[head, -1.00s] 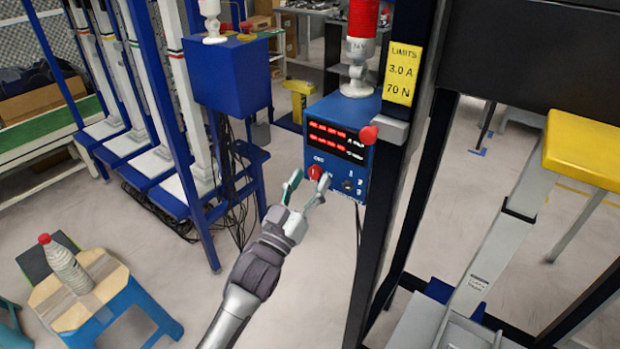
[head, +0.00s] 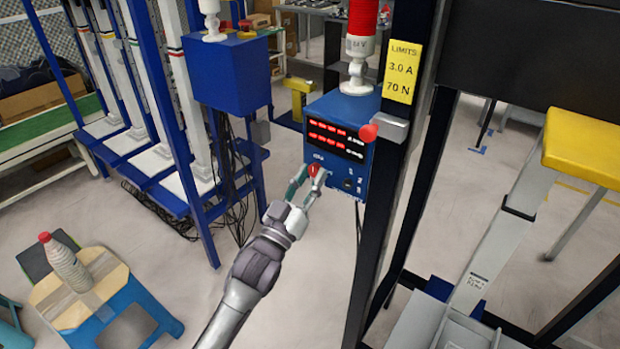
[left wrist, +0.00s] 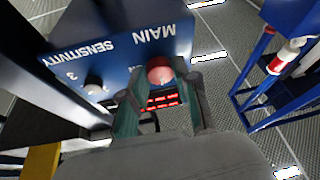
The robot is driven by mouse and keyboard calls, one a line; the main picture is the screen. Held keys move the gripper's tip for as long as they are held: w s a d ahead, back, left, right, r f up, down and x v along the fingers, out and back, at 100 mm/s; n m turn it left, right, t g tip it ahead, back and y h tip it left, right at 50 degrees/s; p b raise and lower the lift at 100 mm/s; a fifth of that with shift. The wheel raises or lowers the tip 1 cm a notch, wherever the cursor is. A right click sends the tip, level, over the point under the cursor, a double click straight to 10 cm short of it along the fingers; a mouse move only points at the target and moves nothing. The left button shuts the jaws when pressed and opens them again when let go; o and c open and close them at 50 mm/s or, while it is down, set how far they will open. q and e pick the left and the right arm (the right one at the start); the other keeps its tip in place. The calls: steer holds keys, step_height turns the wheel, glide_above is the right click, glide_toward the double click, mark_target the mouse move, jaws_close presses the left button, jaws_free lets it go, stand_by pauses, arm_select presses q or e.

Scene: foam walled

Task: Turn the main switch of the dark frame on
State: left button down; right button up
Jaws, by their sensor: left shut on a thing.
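The dark frame (head: 374,240) stands right of centre in the head view, with a blue control box (head: 365,108) mounted on its left side. The red main switch (head: 313,169) is at the lower left of the box face. My left gripper (head: 308,174) is shut on this switch, its fingers at either side of it. In the left wrist view the red switch (left wrist: 160,70) shows under the word MAIN, between the fingertips (left wrist: 163,82). The switch's exact angle cannot be told. My right gripper is not in view.
A sensitivity knob (left wrist: 93,84) sits beside the switch. A red button (head: 368,132) projects at the box's right edge, and a signal lamp (head: 360,45) stands on top. A stool (head: 130,310) with a bottle (head: 65,262) is at lower left. A blue rack (head: 190,150) stands left.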

arm_select(q)
steer(key=shift+m, duration=0.3)
steer(key=m+g+h, duration=0.1)
steer(key=m, duration=0.2)
steer(key=m+h, duration=0.2)
steer(key=shift+w+a+m+g, duration=0.15)
steer(key=shift+m+g, duration=0.25)
steer(key=m+g+h, duration=0.1)
steer(key=m, duration=0.2)
steer(key=m+g+h, duration=0.1)
steer(key=m, duration=0.2)
steer(key=shift+w+a+r+m+g, duration=0.1)
steer(key=shift+a+m+g, duration=0.05)
steer(key=shift+m+g, duration=0.2)
steer(key=m+g+p, duration=0.1)
steer(key=m, duration=0.1)
steer(key=m+g+p, duration=0.1)
steer(key=m, duration=0.2)
steer(key=shift+r+m+g+h, duration=0.15)
steer(key=shift+m+g+h, duration=0.15)
steer(key=shift+m+g, duration=0.05)
steer(key=m+g+p, duration=0.1)
steer(key=m, duration=0.2)
steer(key=shift+a, duration=0.1)
steer(key=shift+m+g+p, duration=0.5)
steer(key=shift+m+p, duration=0.1)
steer(key=shift+m, duration=0.3)
